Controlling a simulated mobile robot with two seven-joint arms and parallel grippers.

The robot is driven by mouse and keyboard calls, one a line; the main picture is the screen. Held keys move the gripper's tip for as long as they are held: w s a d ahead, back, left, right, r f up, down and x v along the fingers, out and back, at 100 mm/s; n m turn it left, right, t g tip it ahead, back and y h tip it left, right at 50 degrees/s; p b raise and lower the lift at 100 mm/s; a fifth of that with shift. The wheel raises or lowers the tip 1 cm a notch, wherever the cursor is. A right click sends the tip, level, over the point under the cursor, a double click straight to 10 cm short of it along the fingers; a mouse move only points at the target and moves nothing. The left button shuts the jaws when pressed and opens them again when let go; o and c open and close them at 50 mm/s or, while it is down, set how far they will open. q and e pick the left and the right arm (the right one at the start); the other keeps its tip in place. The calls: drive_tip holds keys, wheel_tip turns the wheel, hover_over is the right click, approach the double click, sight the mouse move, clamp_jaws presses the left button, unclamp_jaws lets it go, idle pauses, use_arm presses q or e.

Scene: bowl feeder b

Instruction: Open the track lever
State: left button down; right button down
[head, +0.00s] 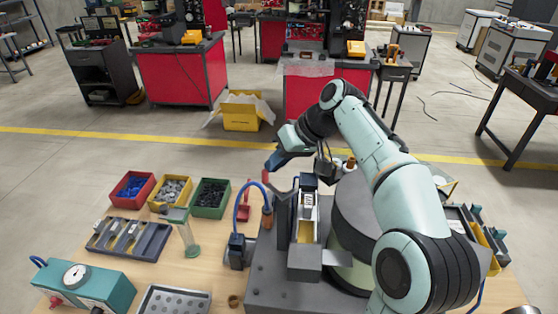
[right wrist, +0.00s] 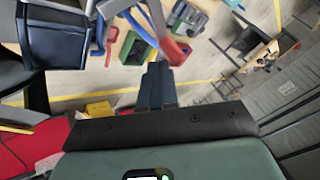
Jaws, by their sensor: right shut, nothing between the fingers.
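My right gripper (head: 271,166) is shut and empty, above the left side of the bowl feeder's track (head: 306,229). Its dark blue fingers also show together in the right wrist view (right wrist: 157,75). A small red piece (head: 265,176), which looks like the track lever's handle, is just below the fingertips. A red piece also shows just beyond the fingertips in the right wrist view (right wrist: 175,50). I cannot tell whether the fingers touch it. The lever's lower part and pivot are not clear. My left gripper is not in view.
The dark feeder bowl (head: 352,215) stands right of the track, partly behind my right arm. A blue hose (head: 240,203) rises close to the left. Red (head: 131,201), yellow (head: 160,207) and green (head: 195,211) bins and a dark tray (head: 154,250) occupy the left table.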

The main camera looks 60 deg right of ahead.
drive_tip(key=shift+w+a, duration=0.4)
drive_tip(key=shift+a, duration=0.1)
idle(0.5)
